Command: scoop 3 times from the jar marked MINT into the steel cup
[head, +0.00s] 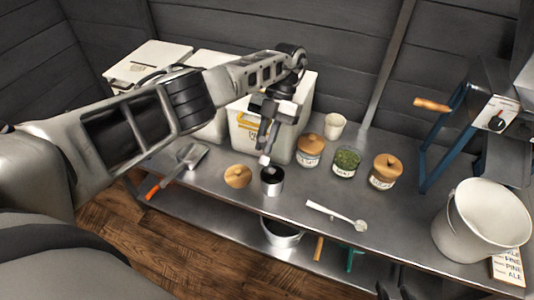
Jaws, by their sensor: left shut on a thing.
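The steel cup (272,187) is upright at the middle of the bench, dark inside. My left gripper (265,160) points down at the cup's far rim and is shut on the cup's wall. An open glass jar (346,163) holds green leaves; its label is too small to read. Lidded jars stand to its left (309,151) and right (385,171). A wooden lid (237,176) lies left of the cup. A pale long-handled spoon (337,215) lies on the bench, right of the cup. Dark tips of my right gripper (397,291) show at the bottom edge, opening unclear.
A metal scoop with an orange handle (180,167) lies at the left. A white tub (246,135) and a cream cup (335,126) stand behind. A white bucket (482,222) and a blue-framed device (466,115) fill the right. A pot (282,233) is on the lower shelf.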

